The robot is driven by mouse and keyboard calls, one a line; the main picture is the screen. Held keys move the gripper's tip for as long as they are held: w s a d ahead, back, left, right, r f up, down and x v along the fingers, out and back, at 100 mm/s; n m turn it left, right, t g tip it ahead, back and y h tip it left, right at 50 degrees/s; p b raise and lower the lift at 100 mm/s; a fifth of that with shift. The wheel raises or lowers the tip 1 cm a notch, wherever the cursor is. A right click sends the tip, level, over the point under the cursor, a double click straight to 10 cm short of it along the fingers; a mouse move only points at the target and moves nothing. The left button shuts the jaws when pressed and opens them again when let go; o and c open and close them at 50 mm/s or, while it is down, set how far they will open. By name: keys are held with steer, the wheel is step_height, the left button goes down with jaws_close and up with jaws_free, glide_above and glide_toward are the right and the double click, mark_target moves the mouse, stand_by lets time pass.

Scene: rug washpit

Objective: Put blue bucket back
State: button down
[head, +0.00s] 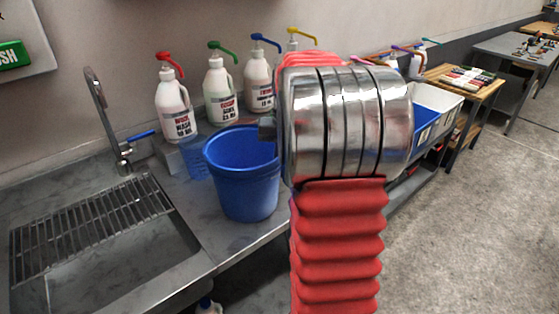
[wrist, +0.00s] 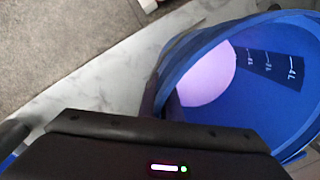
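The blue bucket (head: 243,185) stands upright on the grey counter to the right of the sink, near the front edge. In the wrist view the bucket (wrist: 255,80) fills the right side; I see into it, with white litre marks on the inner wall and a pale lilac round area. My gripper (head: 267,128) shows in the head view only as a small dark part at the bucket's right rim, mostly hidden behind my arm. Its dark body crosses the bottom of the wrist view. I cannot tell whether its fingers are open or shut on the rim.
Pump bottles with red, green, blue and yellow tops (head: 222,92) line the wall behind the bucket. The sink grate (head: 90,225) and tap (head: 105,120) are at left. White and blue bins (head: 440,105) stand at right. The floor (head: 480,220) at right is open.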

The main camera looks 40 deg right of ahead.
steer(key=shift+f, duration=0.1)
stand_by(0.3)
steer(key=c, duration=2)
jaws_free()
steer(key=shift+f, duration=0.1)
step_height(320, 180, up, 12)
steer(key=shift+s+d, duration=0.4)
